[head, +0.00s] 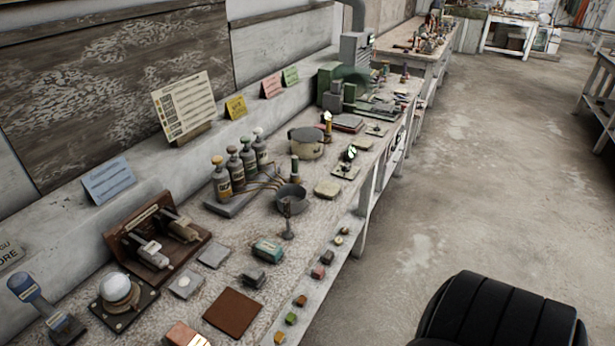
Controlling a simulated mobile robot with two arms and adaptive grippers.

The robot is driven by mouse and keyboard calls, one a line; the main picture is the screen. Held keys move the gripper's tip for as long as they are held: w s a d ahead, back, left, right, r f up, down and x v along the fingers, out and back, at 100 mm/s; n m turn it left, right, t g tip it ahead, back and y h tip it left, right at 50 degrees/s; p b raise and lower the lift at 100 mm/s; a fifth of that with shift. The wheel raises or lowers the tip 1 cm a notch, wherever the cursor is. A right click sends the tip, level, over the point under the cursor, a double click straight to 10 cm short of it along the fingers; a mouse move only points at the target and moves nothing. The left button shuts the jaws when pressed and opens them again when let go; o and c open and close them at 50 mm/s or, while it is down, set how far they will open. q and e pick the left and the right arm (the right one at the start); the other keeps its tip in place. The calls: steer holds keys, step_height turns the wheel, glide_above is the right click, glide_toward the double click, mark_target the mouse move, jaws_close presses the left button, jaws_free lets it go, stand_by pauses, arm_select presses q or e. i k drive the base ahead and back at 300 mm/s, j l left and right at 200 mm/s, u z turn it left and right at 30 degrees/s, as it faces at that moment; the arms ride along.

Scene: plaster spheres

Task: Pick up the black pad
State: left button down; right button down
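I cannot tell for certain which thing is the black pad. A dark square plate (138,306) lies at the near left of the workbench, and a white ball (116,287) in a metal ring sits on it, covering its middle. A large black, ribbed, cushion-like shape (495,312) fills the bottom right, cut off by the picture's lower edge; I cannot tell whether it is a seat or part of me. Neither of my grippers is in view.
The long workbench (330,215) is crowded with bottles (236,170), a grey bowl (291,198), a brown square mat (233,313) and a wooden stand with levers (158,238). Small blocks (318,272) line its lower front ledge. The concrete floor (470,190) to the right is clear.

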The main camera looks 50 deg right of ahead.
mark_target(255, 277)
steer(key=z, duration=1)
